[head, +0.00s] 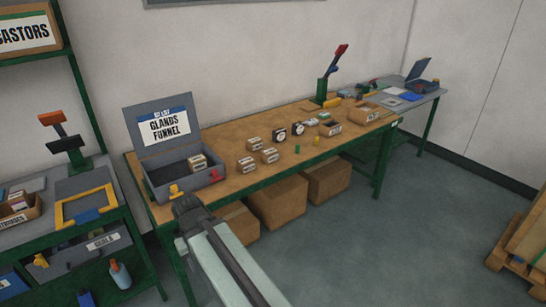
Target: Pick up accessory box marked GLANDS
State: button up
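A grey case with an open lid (163,129) stands at the left end of the wooden workbench. Its lid label reads "GLANDS FUNNEL". One small brown-and-white box (197,161) sits inside the case's right part. Three similar small boxes stand on the bench to its right: the back box (253,145), the front left box (246,165) and the front right box (270,156). Their markings are too small to read, so I cannot tell which says GLANDS. My gripper (186,208) is at the bench's front edge, just in front of the case. Its fingers are not clear.
A red-handled press (331,75) stands at the back. Large cardboard boxes (278,203) sit underneath. The floor in front is clear.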

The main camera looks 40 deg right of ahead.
aim_at(270, 155)
jog(key=z, duration=0.05)
jog(key=i, duration=0.95)
jog(key=u, duration=0.05)
